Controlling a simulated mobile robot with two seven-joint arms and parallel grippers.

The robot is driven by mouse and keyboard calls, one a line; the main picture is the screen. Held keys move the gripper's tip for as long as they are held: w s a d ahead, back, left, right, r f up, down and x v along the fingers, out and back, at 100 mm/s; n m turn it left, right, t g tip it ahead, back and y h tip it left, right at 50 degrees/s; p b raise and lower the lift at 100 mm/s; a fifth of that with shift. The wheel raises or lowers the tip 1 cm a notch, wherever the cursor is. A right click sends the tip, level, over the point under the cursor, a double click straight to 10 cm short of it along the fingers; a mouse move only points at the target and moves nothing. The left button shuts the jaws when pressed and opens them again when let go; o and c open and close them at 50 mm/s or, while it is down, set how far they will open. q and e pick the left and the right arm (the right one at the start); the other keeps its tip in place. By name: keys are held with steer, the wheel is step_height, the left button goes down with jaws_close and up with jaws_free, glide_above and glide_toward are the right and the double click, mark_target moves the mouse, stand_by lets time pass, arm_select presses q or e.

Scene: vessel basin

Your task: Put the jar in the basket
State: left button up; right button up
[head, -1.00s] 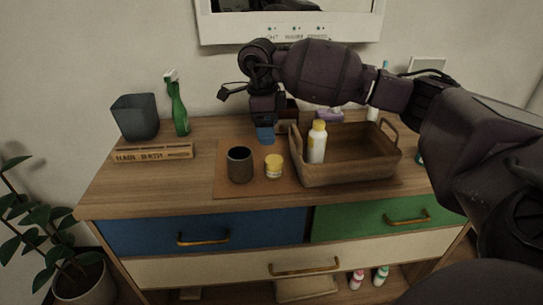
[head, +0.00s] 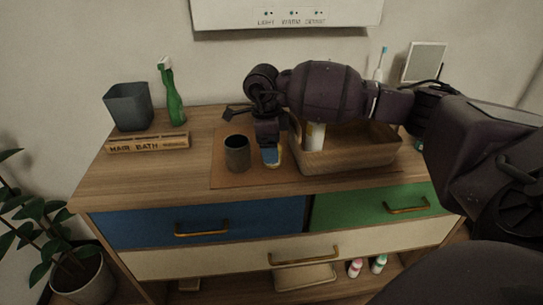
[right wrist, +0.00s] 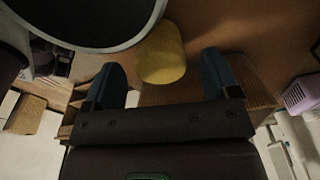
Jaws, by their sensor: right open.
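The jar is small with a yellow lid; in the head view it is mostly hidden behind my right gripper (head: 270,156). In the right wrist view the yellow jar lid (right wrist: 161,54) lies between the lines of the two blue fingers, near their tips. The right gripper is open and points down at the jar, with nothing visibly clamped. The brown basket (head: 352,158) stands just right of the jar on the dresser top. A white bottle (head: 314,138) stands in its left part; my right arm hides its top. My left gripper is not in view.
A dark cup (head: 237,153) stands close left of the jar on a brown mat (head: 222,179). Further left are a wooden "HAIR BATH" block (head: 148,143), a grey bin (head: 128,107) and a green spray bottle (head: 171,95). The basket's right part looks largely free.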

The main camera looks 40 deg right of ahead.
steer(key=shift+f, duration=0.95)
steer(key=shift+d+r, duration=0.1)
steer(key=c, duration=1.1)
steer(key=shift+r, duration=0.1)
